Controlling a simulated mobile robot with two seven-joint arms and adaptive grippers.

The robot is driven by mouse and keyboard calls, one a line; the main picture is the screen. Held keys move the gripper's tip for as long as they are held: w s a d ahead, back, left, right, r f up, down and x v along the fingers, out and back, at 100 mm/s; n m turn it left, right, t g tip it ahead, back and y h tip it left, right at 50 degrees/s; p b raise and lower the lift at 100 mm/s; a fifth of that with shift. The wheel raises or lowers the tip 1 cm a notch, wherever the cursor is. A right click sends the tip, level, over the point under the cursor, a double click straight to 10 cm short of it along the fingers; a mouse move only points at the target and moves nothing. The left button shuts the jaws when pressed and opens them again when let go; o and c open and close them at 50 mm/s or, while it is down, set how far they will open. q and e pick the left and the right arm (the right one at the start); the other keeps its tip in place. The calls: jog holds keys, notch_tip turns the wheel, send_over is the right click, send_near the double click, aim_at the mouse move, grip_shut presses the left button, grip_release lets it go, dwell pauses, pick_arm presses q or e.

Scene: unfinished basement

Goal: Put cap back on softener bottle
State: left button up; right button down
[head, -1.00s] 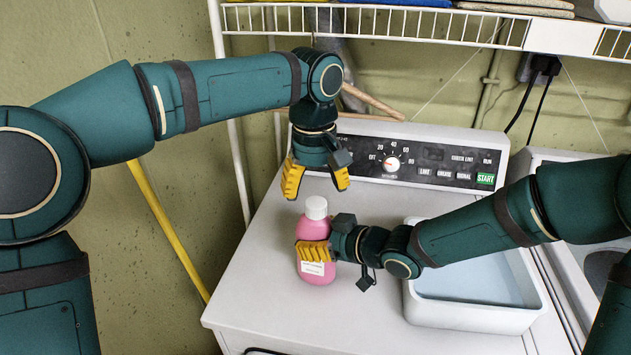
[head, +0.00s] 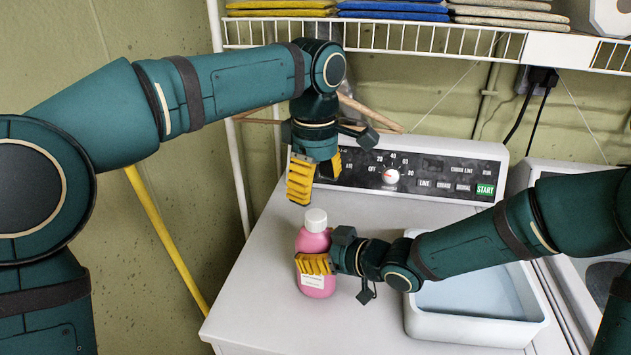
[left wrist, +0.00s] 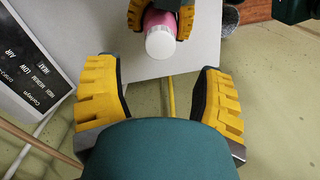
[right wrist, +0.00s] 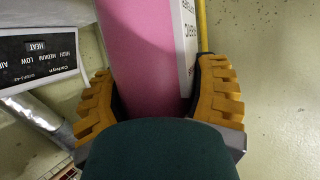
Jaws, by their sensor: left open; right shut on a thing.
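A pink softener bottle (head: 315,243) stands upright on the white machine top, with a white cap (head: 315,220) seated on its neck. My right gripper (head: 314,264) is shut around the bottle's body; the right wrist view shows the pink bottle (right wrist: 145,55) between its yellow fingers (right wrist: 160,105). My left gripper (head: 315,178) is open and empty, above and slightly behind the cap, fingers pointing down. In the left wrist view the white cap (left wrist: 160,43) lies beyond the open fingers (left wrist: 160,90), apart from them. Whether the cap is screwed tight cannot be told.
The machine's control panel (head: 420,175) stands behind the bottle. A white basin (head: 475,330) with pale liquid sits to the right, under my right arm. A wire shelf (head: 400,38) with folded cloths hangs above. The machine top left of the bottle is clear.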

aim_at(316, 214)
pick_arm(q)
jog(key=shift+f, duration=3.95)
grip_shut()
jog(key=m, duration=0.4)
jog(key=shift+m, duration=0.4)
jog(key=m, duration=0.4)
jog(key=shift+m, duration=0.3)
